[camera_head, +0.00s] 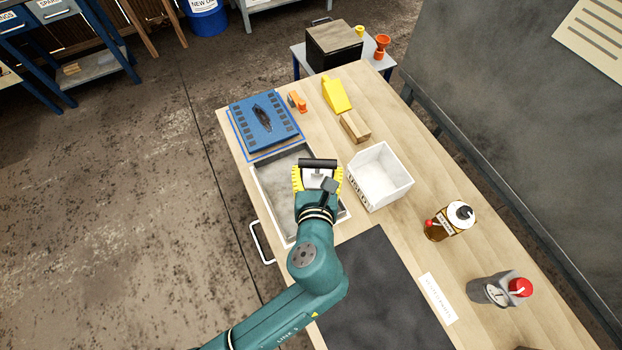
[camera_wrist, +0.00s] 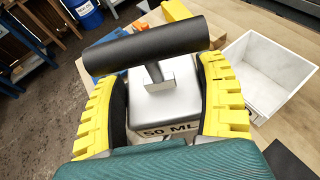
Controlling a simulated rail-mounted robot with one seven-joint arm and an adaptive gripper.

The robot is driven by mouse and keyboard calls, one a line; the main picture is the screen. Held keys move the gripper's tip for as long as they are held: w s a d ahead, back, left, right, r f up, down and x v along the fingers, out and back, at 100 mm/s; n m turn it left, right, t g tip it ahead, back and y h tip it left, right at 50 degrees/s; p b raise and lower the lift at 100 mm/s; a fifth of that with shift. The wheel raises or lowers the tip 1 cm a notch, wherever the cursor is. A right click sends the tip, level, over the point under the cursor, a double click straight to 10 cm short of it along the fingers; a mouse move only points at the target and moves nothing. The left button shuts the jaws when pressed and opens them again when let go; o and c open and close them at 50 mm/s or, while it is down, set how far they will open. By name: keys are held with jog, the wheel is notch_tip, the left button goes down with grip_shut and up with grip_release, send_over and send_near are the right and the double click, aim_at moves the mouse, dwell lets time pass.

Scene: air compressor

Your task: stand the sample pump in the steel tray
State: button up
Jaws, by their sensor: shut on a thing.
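The sample pump (camera_wrist: 165,100) is a silver-grey block marked "50 ML" with a black T-handle on top. My gripper (camera_head: 318,178) has yellow ribbed fingers, shut on the pump's two sides, and the handle stands up between them. The pump (camera_head: 316,182) looks roughly upright. The steel tray (camera_head: 272,185) is a grey, shallow rectangular tray at the left edge of the bench. In the head view the pump overlaps the tray's right part. The pump's base is hidden, so I cannot tell whether it touches the tray floor.
A white bin (camera_head: 380,178) stands close to the right of my gripper. A blue panel (camera_head: 264,122) lies behind the tray. A wooden block (camera_head: 355,127), a yellow wedge (camera_head: 336,96), an oil bottle (camera_head: 450,222) and a black mat (camera_head: 375,290) are also on the bench.

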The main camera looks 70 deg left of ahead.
jog(key=shift+s+a+n+g, duration=0.65)
jog(key=shift+s+a, duration=0.2)
jog(key=shift+s, duration=0.25)
notch_tip(320, 180, down, 9)
jog(key=b, duration=0.3)
jog(key=shift+f, duration=0.1)
jog(key=shift+f, duration=0.15)
jog(key=o, duration=1.2)
jog(key=shift+f, duration=0.1)
jog(key=shift+d+r, duration=0.25)
jog(key=shift+r, duration=0.05)
jog(key=p+v, duration=0.2)
jog(key=v, duration=0.9)
jog(key=shift+d+f, duration=0.1)
jog(key=shift+d, duration=0.2)
